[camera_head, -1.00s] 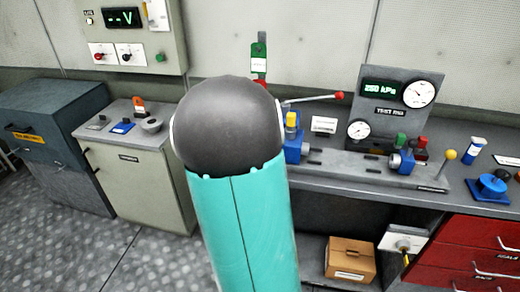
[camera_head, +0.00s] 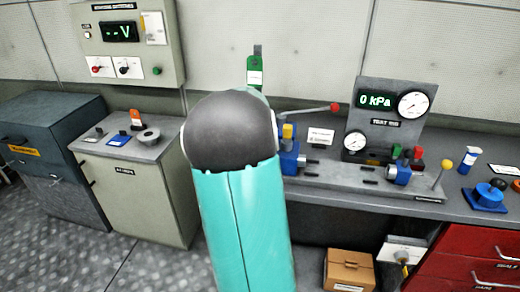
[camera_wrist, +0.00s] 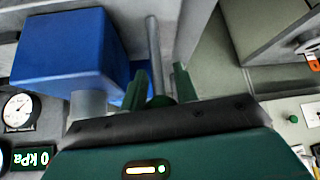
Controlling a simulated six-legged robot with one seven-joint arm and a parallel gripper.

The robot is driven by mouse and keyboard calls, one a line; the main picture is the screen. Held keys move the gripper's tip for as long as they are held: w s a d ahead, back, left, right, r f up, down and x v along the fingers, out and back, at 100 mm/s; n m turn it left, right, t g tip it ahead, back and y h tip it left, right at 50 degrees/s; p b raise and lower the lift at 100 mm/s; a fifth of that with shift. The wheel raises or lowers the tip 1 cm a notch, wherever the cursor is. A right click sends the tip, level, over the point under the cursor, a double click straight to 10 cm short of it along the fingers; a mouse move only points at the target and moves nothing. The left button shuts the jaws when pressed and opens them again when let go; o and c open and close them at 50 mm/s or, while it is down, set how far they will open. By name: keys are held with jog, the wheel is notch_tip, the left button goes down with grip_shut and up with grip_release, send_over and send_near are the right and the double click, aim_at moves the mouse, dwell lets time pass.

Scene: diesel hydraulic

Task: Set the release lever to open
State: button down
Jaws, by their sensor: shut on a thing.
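In the wrist view my gripper (camera_wrist: 161,72) is shut, its two green fingers either side of a thin grey lever rod with a dark green round end (camera_wrist: 160,100). This appears to be the release lever (camera_wrist: 154,45); its label is not visible. It stands beside a large blue block (camera_wrist: 75,55) of the test rig. The rig's gauge panel (camera_head: 388,112) reads 0 kPa.
On the rig, a red-knobbed rod (camera_head: 335,107) points right and a yellow-knobbed lever (camera_head: 446,165) stands at the right end. A cardboard box (camera_head: 349,268) is below.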

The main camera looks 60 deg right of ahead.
jog(key=shift+s+f, duration=0.1)
jog(key=shift+f, duration=0.15)
jog(key=c, duration=1.1)
grip_release()
jog(key=shift+a+r, duration=0.15)
jog(key=shift+r, duration=0.2)
jog(key=v, duration=1.3)
jog(key=shift+s+a, duration=0.1)
jog(key=shift+r, duration=0.1)
